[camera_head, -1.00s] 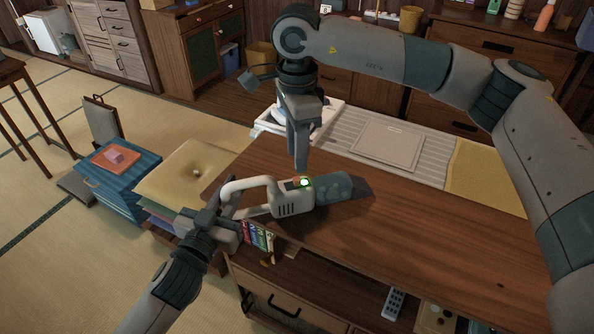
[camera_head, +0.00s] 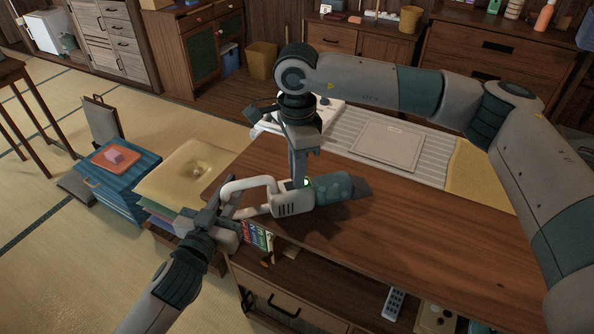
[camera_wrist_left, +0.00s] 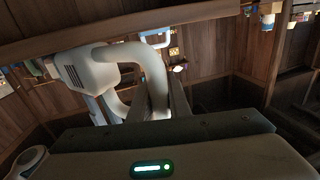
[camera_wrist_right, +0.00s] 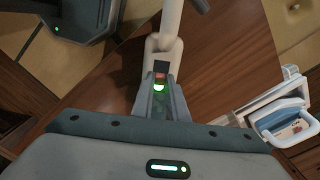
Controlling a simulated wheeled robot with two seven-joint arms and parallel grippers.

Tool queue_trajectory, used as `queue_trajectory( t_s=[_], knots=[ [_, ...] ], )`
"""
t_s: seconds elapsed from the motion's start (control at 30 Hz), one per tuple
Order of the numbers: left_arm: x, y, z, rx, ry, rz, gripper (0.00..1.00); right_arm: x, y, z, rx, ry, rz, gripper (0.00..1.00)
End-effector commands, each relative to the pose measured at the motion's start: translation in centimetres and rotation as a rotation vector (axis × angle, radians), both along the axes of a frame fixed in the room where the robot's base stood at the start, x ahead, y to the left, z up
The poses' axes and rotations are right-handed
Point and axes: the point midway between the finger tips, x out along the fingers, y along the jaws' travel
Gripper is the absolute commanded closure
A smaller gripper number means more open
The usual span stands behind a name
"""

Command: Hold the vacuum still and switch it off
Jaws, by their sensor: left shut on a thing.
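The vacuum (camera_head: 292,199) is a white and teal handheld unit lying on the wooden top, with a pale loop handle at its left. A green light (camera_wrist_right: 158,87) glows on its upper side. My left gripper (camera_head: 228,212) is shut on the handle, which also shows in the left wrist view (camera_wrist_left: 151,75). My right gripper (camera_head: 299,182) points straight down, its tips at the vacuum's body beside the light. The vacuum also shows in the right wrist view (camera_wrist_right: 163,50).
A yellow cushion (camera_head: 180,178) lies left of the wooden top (camera_head: 420,230). A blue striped drawer box (camera_head: 122,182) stands further left on the tatami. A flat board (camera_head: 388,145) lies behind. The wooden top right of the vacuum is clear.

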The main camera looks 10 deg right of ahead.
Motion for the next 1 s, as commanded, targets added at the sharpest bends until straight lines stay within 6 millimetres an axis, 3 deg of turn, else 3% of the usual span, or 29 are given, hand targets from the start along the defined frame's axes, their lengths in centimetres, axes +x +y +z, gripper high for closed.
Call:
queue_trajectory(
  t_s=[0.17,0.37,0.6,0.63,0.7,1.0],
  knots=[
    [0.0,0.0,0.0,0.000,-0.001,-0.001,1.00,0.0,0.2,0.0,0.000,-0.001,0.000,1.00],
    [0.0,0.0,0.0,0.000,-0.001,-0.001,1.00,-0.3,2.0,0.1,0.001,-0.001,0.001,1.00],
    [0.0,-0.1,0.0,-0.001,0.000,-0.002,1.00,-0.3,2.1,0.1,0.003,-0.001,0.001,1.00],
    [0.0,-0.1,0.0,-0.001,0.000,-0.002,1.00,-0.4,2.1,0.1,0.003,-0.001,0.002,0.85],
    [-0.1,-0.1,0.0,-0.001,0.000,-0.002,1.00,-0.4,2.1,0.1,0.003,0.000,0.002,0.68],
    [0.0,0.0,0.0,-0.001,0.000,-0.001,1.00,-0.3,2.0,0.1,0.001,-0.001,0.001,0.67]
  ],
)
